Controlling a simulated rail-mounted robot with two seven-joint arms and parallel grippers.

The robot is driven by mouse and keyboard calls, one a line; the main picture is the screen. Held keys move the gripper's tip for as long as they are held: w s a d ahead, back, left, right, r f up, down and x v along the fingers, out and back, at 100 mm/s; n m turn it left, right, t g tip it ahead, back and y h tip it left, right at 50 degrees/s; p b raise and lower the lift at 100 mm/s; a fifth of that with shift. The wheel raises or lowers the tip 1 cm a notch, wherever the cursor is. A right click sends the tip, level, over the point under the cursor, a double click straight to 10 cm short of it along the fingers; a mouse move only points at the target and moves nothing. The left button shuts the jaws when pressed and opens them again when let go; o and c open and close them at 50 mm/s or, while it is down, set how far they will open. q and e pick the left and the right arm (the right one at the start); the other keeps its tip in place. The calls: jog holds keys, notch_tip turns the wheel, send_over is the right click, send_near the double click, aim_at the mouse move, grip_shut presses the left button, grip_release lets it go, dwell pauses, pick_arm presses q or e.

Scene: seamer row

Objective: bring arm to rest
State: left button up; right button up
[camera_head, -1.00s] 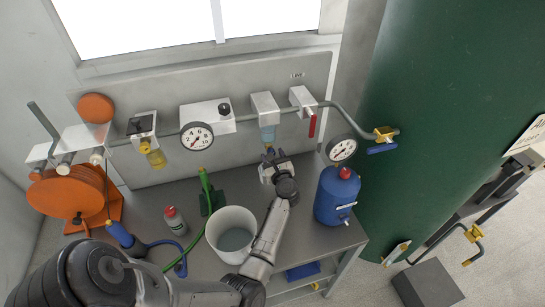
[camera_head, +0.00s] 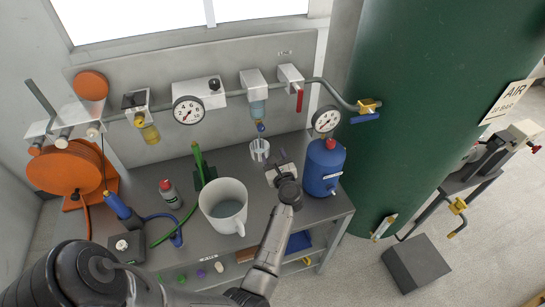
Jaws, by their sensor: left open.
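My left arm comes in from the lower left and reaches over the bench. My left gripper (camera_head: 281,165) is open and empty. It is between a clear cup (camera_head: 260,150) on its left and a blue bottle (camera_head: 324,168) with a red cap on its right. The clear cup is apart from the fingers, under the filter bowl (camera_head: 257,109) with its blue drain. My right gripper is not in view.
A white bucket (camera_head: 224,205) stands on the grey bench, left of my forearm. A small red-capped bottle (camera_head: 170,193), a green hose (camera_head: 197,160) and an orange reel (camera_head: 72,172) are further left. A green tank (camera_head: 440,90) and a dark block (camera_head: 415,263) are at right.

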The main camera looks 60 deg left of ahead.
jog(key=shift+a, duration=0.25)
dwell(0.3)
